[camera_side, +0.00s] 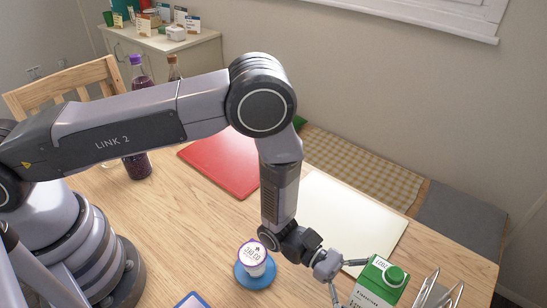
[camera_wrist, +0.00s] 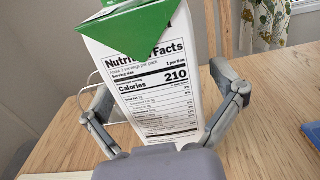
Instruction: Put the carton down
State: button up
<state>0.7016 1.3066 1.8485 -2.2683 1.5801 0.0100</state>
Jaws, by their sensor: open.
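The carton (camera_side: 375,285) is green and white with a round green cap, at the lower right of the side view. In the wrist view the carton (camera_wrist: 145,80) fills the middle, its white nutrition label facing me and its green top above. My gripper (camera_side: 345,283) reaches it from the left in the side view. In the wrist view my gripper's fingers (camera_wrist: 168,100) stand spread, one on each side of the carton. The carton looks upright in the side view; its base is hidden.
A white yogurt cup (camera_side: 252,256) stands on a blue coaster (camera_side: 255,277) left of my gripper. A cream board (camera_side: 345,215) and a red board (camera_side: 222,163) lie behind. A wire rack (camera_side: 437,292) is close right of the carton. Dark bottles (camera_side: 138,163) stand at the left.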

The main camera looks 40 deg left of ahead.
jog(key=a, duration=1.2)
jog(key=s+a+r+m+g+y, duration=0.25)
jog(key=r+m, duration=0.35)
jog(key=r, duration=0.4)
jog(key=s+a+r+m+g+y, duration=0.2)
jog(key=a+r+m+g, duration=0.25)
jog(key=r, duration=0.55)
jog(key=s+a+r+m+t+y, duration=0.2)
jog(key=s+a+r+t+y, duration=0.1)
jog(key=a, duration=0.5)
jog(key=s+a+r+m+t+y, duration=0.3)
jog(key=a+r+t+y, duration=0.1)
jog(key=a, duration=0.4)
jog(key=s+a+r+m+t+y, duration=0.2)
jog(key=s+a+r+t+y, duration=0.1)
jog(key=a, duration=0.6)
jog(key=r+t+y, duration=0.1)
jog(key=t+y, duration=0.1)
jog(key=y, duration=0.1)
jog(key=shift+s+t, duration=0.15)
jog(key=shift+t, duration=0.15)
